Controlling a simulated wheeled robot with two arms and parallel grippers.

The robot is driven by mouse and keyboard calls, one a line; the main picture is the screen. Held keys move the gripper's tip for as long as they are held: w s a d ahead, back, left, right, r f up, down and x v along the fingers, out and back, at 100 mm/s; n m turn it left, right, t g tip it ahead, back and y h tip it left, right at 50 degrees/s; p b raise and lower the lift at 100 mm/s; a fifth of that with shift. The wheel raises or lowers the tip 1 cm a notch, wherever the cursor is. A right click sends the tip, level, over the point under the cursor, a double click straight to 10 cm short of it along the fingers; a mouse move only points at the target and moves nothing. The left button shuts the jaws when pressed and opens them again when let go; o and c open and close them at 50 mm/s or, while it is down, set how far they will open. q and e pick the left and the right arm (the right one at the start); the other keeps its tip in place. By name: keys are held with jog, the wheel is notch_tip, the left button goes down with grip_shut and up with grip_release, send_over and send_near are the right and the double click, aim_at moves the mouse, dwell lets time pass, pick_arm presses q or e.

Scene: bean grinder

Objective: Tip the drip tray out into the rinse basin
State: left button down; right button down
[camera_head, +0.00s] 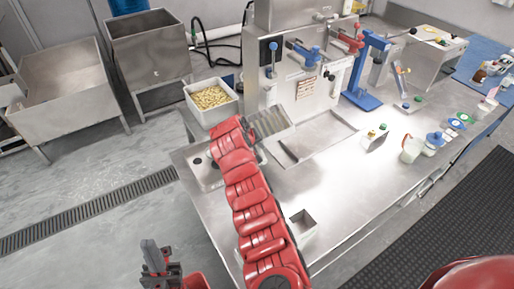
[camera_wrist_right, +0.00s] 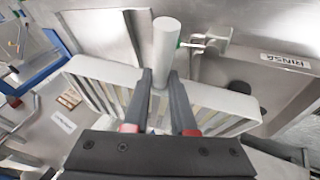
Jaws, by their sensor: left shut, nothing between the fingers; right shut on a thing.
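The drip tray (camera_head: 268,123) is a pale, shallow, slatted tray. In the head view it is beside the far end of my red right arm, over the bench's left end. In the right wrist view it spans the middle (camera_wrist_right: 95,84), with my right gripper (camera_wrist_right: 160,82) shut on its pale round handle (camera_wrist_right: 166,45). The tray appears tilted; its contents cannot be made out. The rinse basin (camera_head: 206,177) is a steel sink at the bench's left end, partly hidden by my arm. In the wrist view a "RINSE" label (camera_wrist_right: 285,61) is at right. My left gripper (camera_head: 158,257) is shut, empty, low at left.
A steel grinder machine (camera_head: 300,85) stands behind the bench, with a white bin of yellowish pieces (camera_head: 211,98) to its left. A shallow steel recess (camera_head: 318,138) lies right of the tray. A small square container (camera_head: 302,222) stands near the front. The middle bench is clear.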

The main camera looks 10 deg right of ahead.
jog(key=shift+f+b, duration=0.15)
jog(key=shift+b, duration=0.25)
jog(key=shift+h+b, duration=0.45)
jog(key=shift+h, duration=0.05)
jog(key=shift+r, duration=0.25)
jog(key=shift+s+a+r, duration=0.15)
jog(key=shift+a+r, duration=0.05)
jog(key=shift+r, duration=0.05)
dwell(0.3)
